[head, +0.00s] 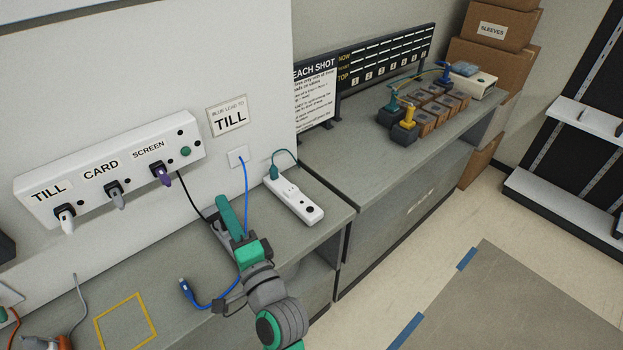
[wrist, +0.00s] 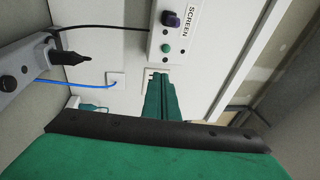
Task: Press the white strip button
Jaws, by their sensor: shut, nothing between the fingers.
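A white strip (head: 293,201) lies on the counter, with a teal plug (head: 274,172) at its far end and a round dark button (head: 309,209) at its near end. In the wrist view only a small part of it shows, by the teal plug (wrist: 73,102); my gripper hides the rest, button included. My gripper (head: 222,203) is shut and empty, left of this strip and apart from it. Its green fingers (wrist: 160,83) also show in the wrist view. A longer white strip (head: 112,165) on the wall carries a green button (head: 185,151) and several plugs.
A grey strip (wrist: 42,72) with a black plug (wrist: 85,54) is at the wrist view's left. A blue lead (head: 246,190) runs from the wall socket (head: 238,156) down behind my gripper. Its loose end (head: 184,286) lies near a yellow outline (head: 125,321). Boxes (head: 430,105) stand on the far counter.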

